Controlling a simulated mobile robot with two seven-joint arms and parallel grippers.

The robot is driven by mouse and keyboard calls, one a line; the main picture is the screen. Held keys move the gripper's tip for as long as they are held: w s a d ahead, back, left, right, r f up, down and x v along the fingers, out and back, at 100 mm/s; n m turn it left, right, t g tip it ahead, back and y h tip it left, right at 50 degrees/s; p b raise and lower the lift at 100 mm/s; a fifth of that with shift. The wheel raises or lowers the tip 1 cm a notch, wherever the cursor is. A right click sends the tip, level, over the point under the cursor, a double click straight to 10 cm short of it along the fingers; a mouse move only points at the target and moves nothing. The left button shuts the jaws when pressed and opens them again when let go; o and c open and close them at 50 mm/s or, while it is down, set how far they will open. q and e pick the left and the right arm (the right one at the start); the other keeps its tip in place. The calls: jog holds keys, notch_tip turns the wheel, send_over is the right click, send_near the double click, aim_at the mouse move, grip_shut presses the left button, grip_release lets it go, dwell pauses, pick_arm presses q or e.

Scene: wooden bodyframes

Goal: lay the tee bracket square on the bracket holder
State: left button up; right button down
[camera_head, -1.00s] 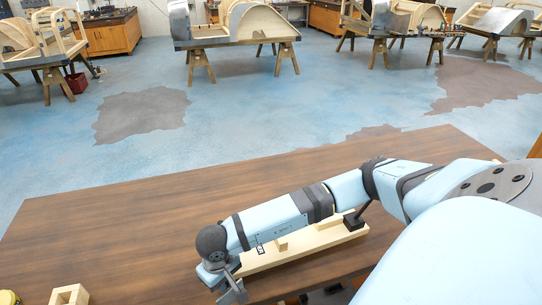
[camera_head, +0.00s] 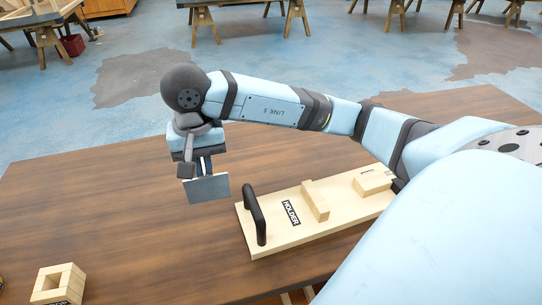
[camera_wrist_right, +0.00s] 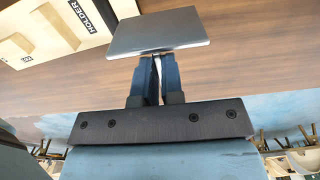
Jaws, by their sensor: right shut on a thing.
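The tee bracket shows as a flat grey metal plate (camera_head: 207,189) in the head view. My right gripper (camera_head: 203,169) is shut on it and holds it above the table, left of the bracket holder. In the right wrist view the plate (camera_wrist_right: 160,36) sits across the closed fingers (camera_wrist_right: 156,66); its stem is mostly hidden between them. The bracket holder (camera_head: 272,234) is a pale wooden board marked HOLDER, with a black handle (camera_head: 255,214) at its left end and raised wooden blocks (camera_head: 315,200). It also shows in the right wrist view (camera_wrist_right: 90,38). My left gripper is out of view.
A hollow wooden block (camera_head: 60,284) stands at the table's front left. The brown table top (camera_head: 110,205) is clear between it and the holder. My right arm passes above and behind the holder. Trestles with wooden frames stand beyond the table on the blue floor.

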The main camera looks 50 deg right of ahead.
notch_tip(320, 180, down, 20)
jog(key=shift+w, duration=0.1)
dwell(0.5)
jog(key=shift+f, duration=0.1)
jog(key=shift+f, duration=0.15)
jog(key=c, duration=1.3)
grip_release()
jog(key=shift+o, duration=0.2)
